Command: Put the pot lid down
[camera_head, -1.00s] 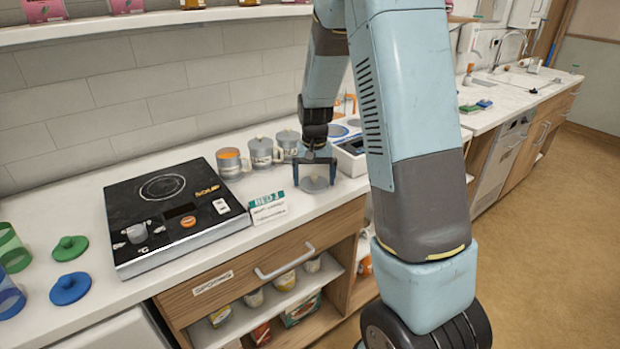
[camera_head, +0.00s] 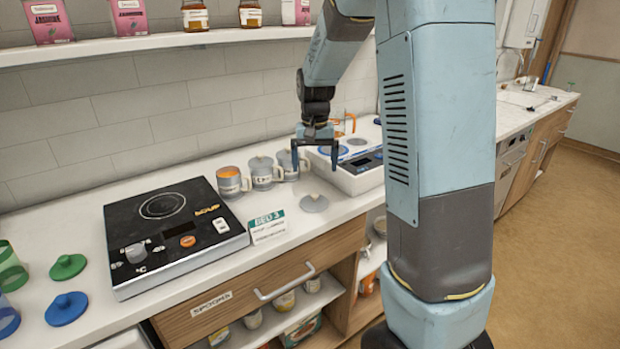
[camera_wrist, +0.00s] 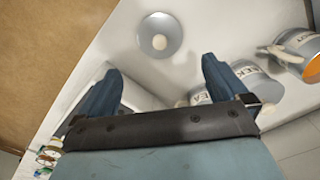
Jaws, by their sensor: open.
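The grey pot lid (camera_head: 314,203) with a pale round knob lies flat on the white counter, right of the BED 3 card. It also shows in the wrist view (camera_wrist: 160,36), beyond my fingertips. My gripper (camera_head: 316,160) is open and empty, raised above the counter behind the lid and apart from it. Its two blue fingers show spread in the wrist view (camera_wrist: 162,80). Behind the lid, one mug (camera_head: 233,182) is open with orange contents. Two grey mugs (camera_head: 263,172) beside it have grey lids on.
A black hotplate (camera_head: 178,230) stands left of the BED 3 card (camera_head: 268,226). A white appliance (camera_head: 355,175) stands close right of my gripper. Green (camera_head: 68,267) and blue (camera_head: 66,308) lids lie at far left. A shelf (camera_head: 150,45) runs above.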

